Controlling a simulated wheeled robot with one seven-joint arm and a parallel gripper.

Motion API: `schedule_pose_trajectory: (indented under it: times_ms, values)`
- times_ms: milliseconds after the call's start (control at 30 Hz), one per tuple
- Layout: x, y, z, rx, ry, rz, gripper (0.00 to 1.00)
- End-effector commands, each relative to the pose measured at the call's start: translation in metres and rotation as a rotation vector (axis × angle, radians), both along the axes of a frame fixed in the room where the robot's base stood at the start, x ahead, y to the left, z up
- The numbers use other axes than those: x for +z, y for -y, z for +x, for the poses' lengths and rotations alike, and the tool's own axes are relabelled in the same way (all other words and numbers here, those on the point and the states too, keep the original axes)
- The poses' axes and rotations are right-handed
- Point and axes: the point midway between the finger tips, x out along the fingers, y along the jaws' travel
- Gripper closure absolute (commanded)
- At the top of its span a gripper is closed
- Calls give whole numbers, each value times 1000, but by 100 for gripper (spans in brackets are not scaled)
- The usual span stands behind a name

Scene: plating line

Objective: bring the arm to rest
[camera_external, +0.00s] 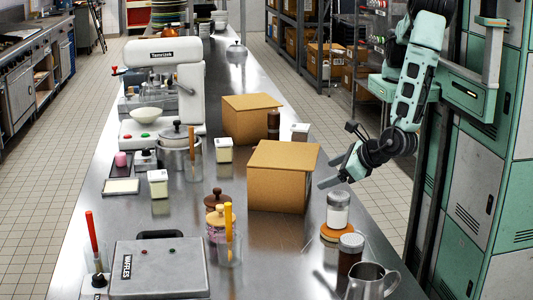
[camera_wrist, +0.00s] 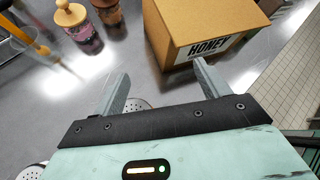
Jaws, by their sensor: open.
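My gripper (camera_external: 324,180) hangs at the right edge of the steel counter, just right of the nearer cardboard box (camera_external: 277,186). My arm reaches down to it from the upper right. In the wrist view my gripper (camera_wrist: 158,84) shows two grey fingers spread apart with nothing between them. The box labelled HONEY (camera_wrist: 205,22) lies beyond the fingertips there, apart from them as far as I can tell.
A jar with white contents (camera_external: 338,212), a brown jar (camera_external: 349,255) and a metal pitcher (camera_external: 370,283) stand near the right edge. A second box (camera_external: 250,118) and a mixer (camera_external: 163,85) stand farther back. Green lockers (camera_external: 493,165) stand at right.

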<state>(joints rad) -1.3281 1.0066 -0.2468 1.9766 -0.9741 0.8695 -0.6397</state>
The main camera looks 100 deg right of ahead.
Motion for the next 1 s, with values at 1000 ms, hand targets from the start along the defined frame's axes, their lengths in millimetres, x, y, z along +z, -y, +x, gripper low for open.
schedule_pose_trajectory:
  times_ms: [1000]
  values:
    - [81,94,-141,-1849,184,1153,25]
